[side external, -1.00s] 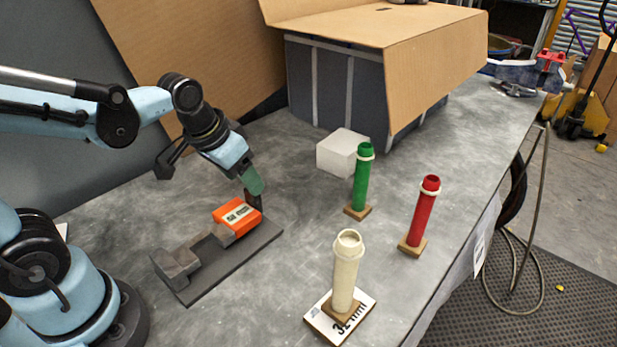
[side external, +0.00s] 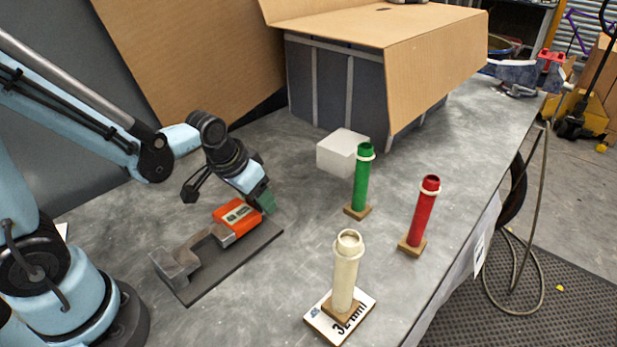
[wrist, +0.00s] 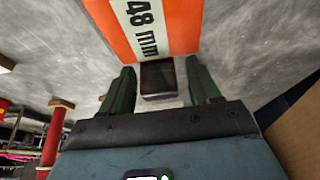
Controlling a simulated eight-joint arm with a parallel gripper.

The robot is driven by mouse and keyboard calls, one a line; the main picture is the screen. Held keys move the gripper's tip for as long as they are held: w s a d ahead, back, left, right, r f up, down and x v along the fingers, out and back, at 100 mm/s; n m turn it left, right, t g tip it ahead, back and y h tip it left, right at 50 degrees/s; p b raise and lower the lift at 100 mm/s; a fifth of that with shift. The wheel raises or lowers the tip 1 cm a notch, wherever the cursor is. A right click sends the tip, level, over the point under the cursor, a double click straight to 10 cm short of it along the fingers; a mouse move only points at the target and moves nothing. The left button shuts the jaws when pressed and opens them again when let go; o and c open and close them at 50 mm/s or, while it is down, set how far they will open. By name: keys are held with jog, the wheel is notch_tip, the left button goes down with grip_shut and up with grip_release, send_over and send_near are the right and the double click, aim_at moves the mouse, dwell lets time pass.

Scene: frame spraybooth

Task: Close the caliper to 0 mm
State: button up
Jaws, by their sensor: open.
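The caliper is a dark grey base plate (side external: 222,270) with grey jaws (side external: 177,268) at its near left end and an orange slider (side external: 236,217) at its far right end. My gripper (side external: 266,204) is low at the slider's far right end. In the wrist view its green fingers (wrist: 161,85) are open, one on each side of a dark block (wrist: 158,78) at the slider's end, with gaps showing on both sides. In the side view that block is hidden by my gripper.
A cream tube (side external: 345,275) stands on a wooden foot over a white card (side external: 322,320) marked 32 mm. A red tube (side external: 421,215) and a green tube (side external: 362,180) stand to the right. A white block (side external: 340,150) and a cardboard-topped box (side external: 345,85) are behind.

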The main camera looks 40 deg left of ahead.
aim_at(238, 213)
grip_shut()
jog(key=shift+s, duration=2.6)
grip_release()
jog(key=v, duration=1.2)
